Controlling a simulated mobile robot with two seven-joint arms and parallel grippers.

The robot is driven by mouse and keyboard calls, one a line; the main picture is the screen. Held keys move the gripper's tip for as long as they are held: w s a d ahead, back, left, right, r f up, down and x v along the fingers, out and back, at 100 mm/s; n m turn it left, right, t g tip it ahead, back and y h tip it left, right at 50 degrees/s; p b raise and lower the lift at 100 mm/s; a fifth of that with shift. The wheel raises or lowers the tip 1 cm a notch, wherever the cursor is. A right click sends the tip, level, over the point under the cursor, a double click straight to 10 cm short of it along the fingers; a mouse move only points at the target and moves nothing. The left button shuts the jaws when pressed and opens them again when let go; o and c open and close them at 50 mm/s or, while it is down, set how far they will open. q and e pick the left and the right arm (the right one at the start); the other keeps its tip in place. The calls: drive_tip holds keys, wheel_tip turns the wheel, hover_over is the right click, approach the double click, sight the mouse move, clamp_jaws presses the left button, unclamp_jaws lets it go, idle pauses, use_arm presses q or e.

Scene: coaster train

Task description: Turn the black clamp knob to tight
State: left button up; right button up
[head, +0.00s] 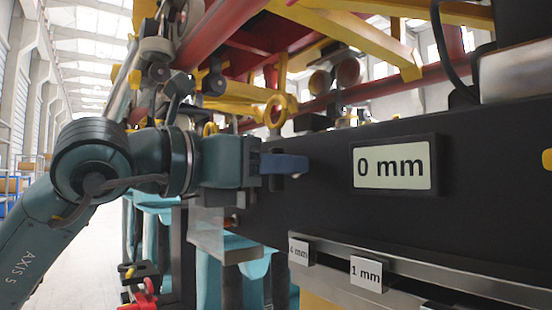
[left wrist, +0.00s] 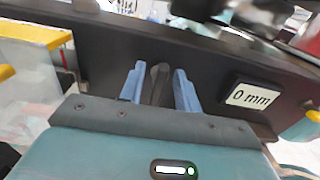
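My left gripper (head: 292,164) reaches in from the left, at the dark face of the long beam. In the head view the gripper hides most of the knob. No tight or loose mark can be read. My right gripper is not in view.
A "0 mm" display (head: 393,167) is on the black beam (head: 330,205), right of the gripper; it also shows in the left wrist view (left wrist: 250,96). A metal rail (head: 400,275) below carries "4 mm" and "1 mm" tags (head: 366,272). Yellow and red frames hang above.

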use_arm(q)
clamp_jaws()
idle(0.4)
